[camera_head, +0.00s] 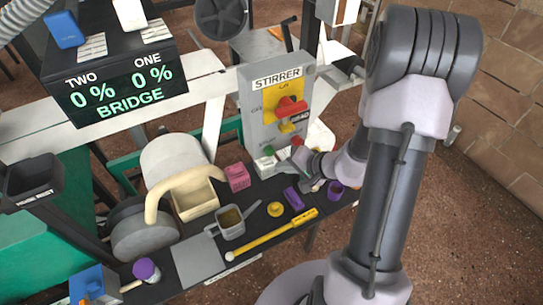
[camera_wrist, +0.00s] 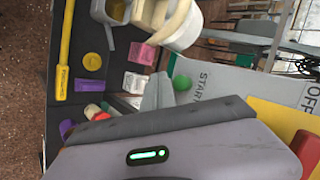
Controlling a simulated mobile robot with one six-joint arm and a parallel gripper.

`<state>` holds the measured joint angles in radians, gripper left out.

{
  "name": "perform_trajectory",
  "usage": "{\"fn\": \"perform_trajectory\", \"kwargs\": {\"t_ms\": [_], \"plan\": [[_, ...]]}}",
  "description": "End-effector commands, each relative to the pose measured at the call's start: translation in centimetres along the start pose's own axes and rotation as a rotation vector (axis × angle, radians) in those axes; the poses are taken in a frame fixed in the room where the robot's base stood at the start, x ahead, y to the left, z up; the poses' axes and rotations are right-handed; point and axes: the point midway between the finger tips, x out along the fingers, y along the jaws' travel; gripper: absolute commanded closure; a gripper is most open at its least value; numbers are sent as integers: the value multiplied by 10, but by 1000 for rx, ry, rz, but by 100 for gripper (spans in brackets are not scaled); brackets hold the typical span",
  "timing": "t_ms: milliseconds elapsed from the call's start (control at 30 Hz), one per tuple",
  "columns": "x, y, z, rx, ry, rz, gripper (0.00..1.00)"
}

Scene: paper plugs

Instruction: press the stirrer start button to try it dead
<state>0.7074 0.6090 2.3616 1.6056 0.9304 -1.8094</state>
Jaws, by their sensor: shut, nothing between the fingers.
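The grey stirrer panel (camera_head: 252,100) stands upright at the back of the bench, with a yellow plate and a red rotary handle (camera_head: 292,106). The green start button (camera_head: 268,150) is low on its front, with a red button (camera_head: 297,141) to its right. In the wrist view the green button (camera_wrist: 181,83) is beside the word START. My gripper (camera_head: 299,155) is shut and empty, low in front of the panel. In the wrist view its grey fingertips (camera_wrist: 163,90) are close beside the green button; I cannot tell whether they touch it. The handle (camera_wrist: 307,150) is partly cut off there.
The dark bench holds a pink block (camera_head: 237,177), a purple block (camera_head: 292,197), a yellow disc (camera_head: 276,209), a yellow rod (camera_head: 290,230), a grey pan (camera_head: 231,222) and a purple cup (camera_head: 335,189). A BRIDGE display (camera_head: 115,85) reads 0 % twice. The pink block and pan lie left of my gripper.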

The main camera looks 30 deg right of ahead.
Motion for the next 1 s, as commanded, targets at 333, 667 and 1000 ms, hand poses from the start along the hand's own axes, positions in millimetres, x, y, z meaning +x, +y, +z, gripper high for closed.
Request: {"fn": "perform_trajectory", "kwargs": {"t_ms": [333, 667, 1000], "plan": [[-19, 15, 15, 0, 0, 0, 100], [-20, 14, 15, 0, 0, 0, 100], [-20, 14, 15, 0, 0, 0, 100]]}}
